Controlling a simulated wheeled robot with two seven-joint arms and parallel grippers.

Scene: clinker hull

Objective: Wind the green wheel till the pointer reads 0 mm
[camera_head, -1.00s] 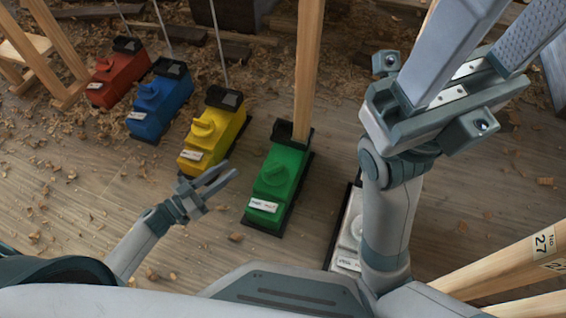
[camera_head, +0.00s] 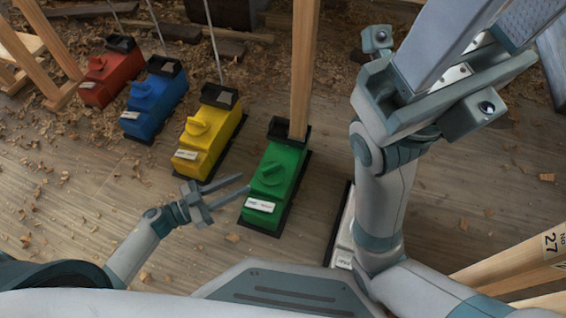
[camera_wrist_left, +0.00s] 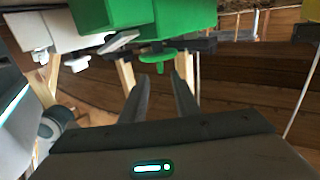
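I cannot make out a pointer or a reading. My left gripper (camera_head: 240,185) is open and empty, its fingers pointing at the box's near left side. In the left wrist view the green wheel (camera_wrist_left: 157,57) shows just beyond and between the open fingertips (camera_wrist_left: 160,80), apart from them. My right gripper is raised at upper right, fingers apart, tips cut off.
Yellow (camera_head: 203,145), blue (camera_head: 150,105) and red (camera_head: 105,82) boxes stand in a row to the left. A white box (camera_head: 344,240) is partly hidden behind my right arm. A wooden post (camera_head: 304,70) rises at the green box's far end. Shavings litter the floor.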

